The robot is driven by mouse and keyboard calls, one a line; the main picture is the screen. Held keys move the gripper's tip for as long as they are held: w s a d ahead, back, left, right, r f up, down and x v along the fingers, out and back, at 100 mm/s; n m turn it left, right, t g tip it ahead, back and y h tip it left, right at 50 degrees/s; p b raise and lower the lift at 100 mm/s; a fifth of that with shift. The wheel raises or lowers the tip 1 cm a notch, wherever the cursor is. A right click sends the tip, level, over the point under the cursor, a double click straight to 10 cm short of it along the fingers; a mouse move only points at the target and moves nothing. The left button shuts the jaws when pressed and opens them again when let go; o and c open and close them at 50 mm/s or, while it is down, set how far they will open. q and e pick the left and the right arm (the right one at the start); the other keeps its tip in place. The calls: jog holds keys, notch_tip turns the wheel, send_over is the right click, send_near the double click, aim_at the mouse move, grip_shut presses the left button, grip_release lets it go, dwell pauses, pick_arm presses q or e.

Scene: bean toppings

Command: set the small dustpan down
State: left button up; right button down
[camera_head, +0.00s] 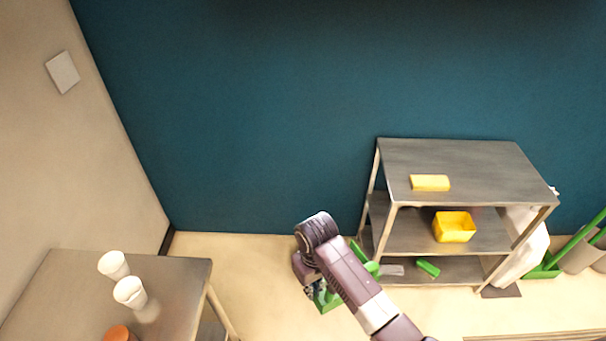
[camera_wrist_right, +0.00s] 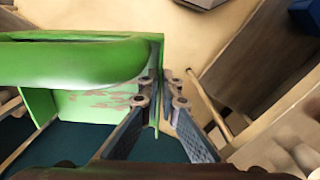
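The small green dustpan (camera_head: 328,306) is in the head view beside my right gripper (camera_head: 311,287), above the pale floor left of the shelf; my arm hides part of it. In the right wrist view the dustpan (camera_wrist_right: 85,105) fills the left side, with a thick rounded green part in front. My right gripper (camera_wrist_right: 160,82) has its fingertips close together on either side of a thin green edge of the dustpan, and appears shut on it. The left gripper is not in view.
A grey shelf unit (camera_head: 455,160) stands right, with a yellow block (camera_head: 429,183), a yellow bin (camera_head: 454,227) and a green item (camera_head: 428,267). A table (camera_head: 185,285) at lower left holds white cups (camera_head: 113,265). Bare floor (camera_head: 235,265) lies between.

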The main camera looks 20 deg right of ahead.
jog(key=w+a+r+b, duration=0.2)
jog(key=w+r+b, duration=0.5)
jog(key=r, duration=0.5)
jog(key=s+d+r+m+b, duration=0.1)
jog(key=s+d+b, duration=0.2)
jog(key=s, duration=0.4)
jog(key=s+d+r+m+b, duration=0.1)
jog(key=s+d+b, duration=0.3)
jog(key=s, duration=0.4)
jog(key=shift+s+d+r+m, duration=0.15)
jog(key=shift+d+r+m, duration=0.25)
jog(key=shift+r, duration=0.15)
